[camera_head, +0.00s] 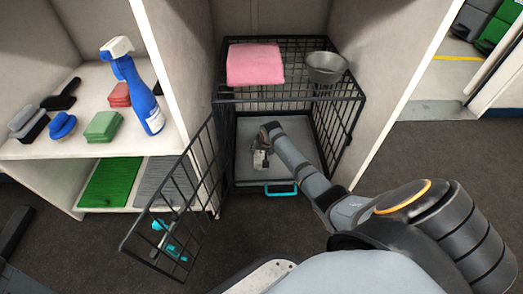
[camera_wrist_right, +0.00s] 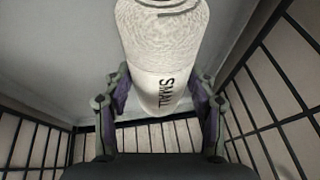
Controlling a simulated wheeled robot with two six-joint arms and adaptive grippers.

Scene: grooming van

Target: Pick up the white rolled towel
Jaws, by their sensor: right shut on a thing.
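The white rolled towel (camera_wrist_right: 160,55), with SMALL printed on it, fills the upper middle of the right wrist view. My right gripper (camera_wrist_right: 160,112) is shut on it, one finger on each side. In the head view my right arm reaches through the open front of a black wire cage (camera_head: 225,105). There my right gripper (camera_head: 261,159) is over the grey tray (camera_head: 300,130) inside the cage. The towel is mostly hidden by the gripper in that view, and I cannot tell whether it touches the tray.
A folded pink towel (camera_head: 255,64) and a grey bowl (camera_head: 326,67) sit on the cage top. The cage door (camera_head: 180,195) stands open to the left. Shelves at left hold a blue spray bottle (camera_head: 146,98) and brushes. Wire walls flank the gripper.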

